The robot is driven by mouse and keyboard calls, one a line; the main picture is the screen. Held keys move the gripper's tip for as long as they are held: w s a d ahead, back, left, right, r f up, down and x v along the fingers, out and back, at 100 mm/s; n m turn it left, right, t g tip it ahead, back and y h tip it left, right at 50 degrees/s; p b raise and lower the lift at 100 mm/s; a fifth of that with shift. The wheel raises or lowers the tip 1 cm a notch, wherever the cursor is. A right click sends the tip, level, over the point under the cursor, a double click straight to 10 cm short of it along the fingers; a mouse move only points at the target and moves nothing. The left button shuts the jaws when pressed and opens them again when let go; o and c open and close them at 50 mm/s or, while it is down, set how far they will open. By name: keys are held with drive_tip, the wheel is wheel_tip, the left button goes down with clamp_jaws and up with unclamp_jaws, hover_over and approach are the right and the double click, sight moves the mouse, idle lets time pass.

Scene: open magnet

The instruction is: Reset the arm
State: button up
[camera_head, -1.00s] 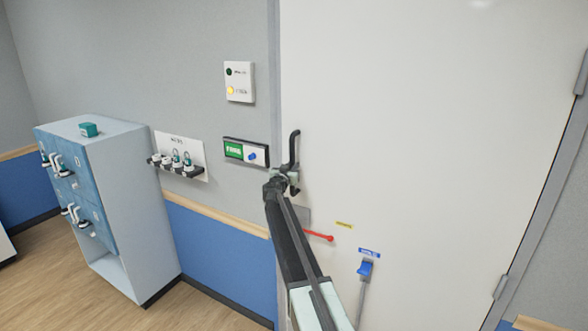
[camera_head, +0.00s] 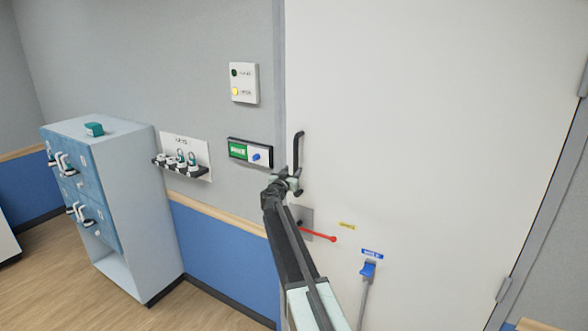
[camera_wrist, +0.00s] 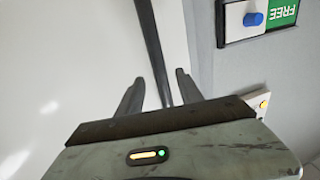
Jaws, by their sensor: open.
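My gripper (camera_head: 293,182) is at the end of my raised arm, in front of the white door (camera_head: 430,130) and near the lower end of its black vertical handle (camera_head: 299,152). In the wrist view my gripper (camera_wrist: 158,88) is open. The dark bar of the handle (camera_wrist: 152,40) runs between its two fingers. I cannot tell whether either finger touches the bar.
A green and white "FREE" panel (camera_head: 250,153) with a blue knob is on the wall left of the handle. A red lever (camera_head: 318,234) and a blue-topped rod (camera_head: 368,270) are lower on the door. A locker cabinet (camera_head: 130,200) and a key rack (camera_head: 182,168) are at left.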

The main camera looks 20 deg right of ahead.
drive_tip(key=shift+v, duration=1.1)
